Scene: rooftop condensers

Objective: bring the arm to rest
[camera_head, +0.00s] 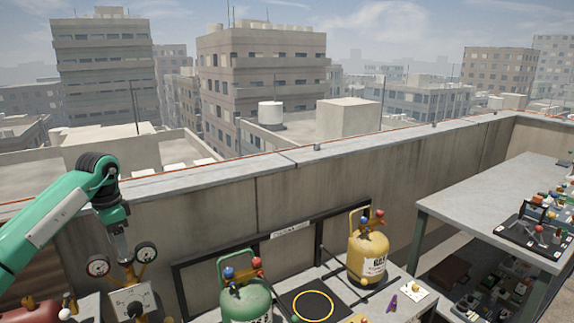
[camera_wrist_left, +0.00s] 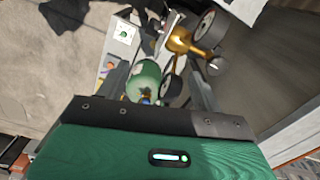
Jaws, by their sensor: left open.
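My left arm, green with a black wrist, comes in from the left in the head view. Its gripper (camera_head: 122,246) points down, just above or behind a brass gauge manifold (camera_head: 130,284) with two round dials. In the left wrist view the gripper (camera_wrist_left: 160,72) is open, its grey fingers apart, with the manifold (camera_wrist_left: 180,40) and a green cylinder (camera_wrist_left: 145,78) seen beyond and between them. I see nothing held. Whether the fingers touch the manifold cannot be told. My right gripper is in neither view.
The green cylinder (camera_head: 244,300) and a yellow cylinder (camera_head: 368,255) stand on a bench by the parapet (camera_head: 310,185). A black mat with a yellow ring (camera_head: 313,305) lies between them, empty. A purple clip (camera_head: 391,303) lies right. A grey table (camera_head: 480,205) carries small parts.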

